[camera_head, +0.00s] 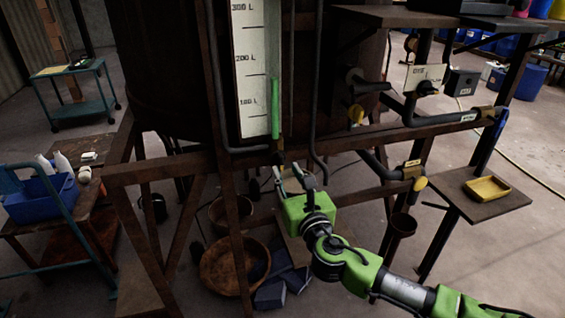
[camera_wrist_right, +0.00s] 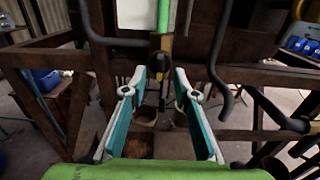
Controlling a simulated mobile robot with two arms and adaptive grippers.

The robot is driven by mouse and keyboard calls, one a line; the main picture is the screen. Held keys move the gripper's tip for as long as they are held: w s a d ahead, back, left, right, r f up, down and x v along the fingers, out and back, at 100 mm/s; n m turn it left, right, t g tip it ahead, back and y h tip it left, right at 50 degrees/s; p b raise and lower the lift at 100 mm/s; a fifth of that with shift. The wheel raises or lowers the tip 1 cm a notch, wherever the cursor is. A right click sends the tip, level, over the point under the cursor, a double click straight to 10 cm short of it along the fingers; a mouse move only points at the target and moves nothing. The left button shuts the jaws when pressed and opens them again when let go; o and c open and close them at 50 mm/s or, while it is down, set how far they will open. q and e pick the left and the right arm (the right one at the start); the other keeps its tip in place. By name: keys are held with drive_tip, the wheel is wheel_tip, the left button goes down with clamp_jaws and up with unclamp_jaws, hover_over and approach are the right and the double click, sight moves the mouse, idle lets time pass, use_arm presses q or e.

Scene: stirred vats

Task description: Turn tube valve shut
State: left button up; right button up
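A sight tube with green liquid (camera_head: 275,95) runs down beside the white litre scale (camera_head: 252,60) on the rusty vat. At its foot is a small valve (camera_head: 278,150), which also shows in the right wrist view (camera_wrist_right: 157,44), with a yellowish part and a dark part hanging below it. My right gripper (camera_head: 289,170) is just below the valve. In the wrist view its two fingers (camera_wrist_right: 160,77) are spread, with nothing held between them. The valve sits just beyond the fingertips, roughly centred. The exact angle of its handle is unclear. My left gripper is out of view.
A rusty beam (camera_head: 200,161) crosses in front of the vat, and dark pipes run close on both sides of the valve. A wide bowl (camera_head: 222,268) stands below. A yellow tray (camera_head: 487,189) lies on a side shelf.

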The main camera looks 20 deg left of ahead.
sight(282, 163)
drive_tip(key=shift+x, duration=2.15)
clamp_jaws()
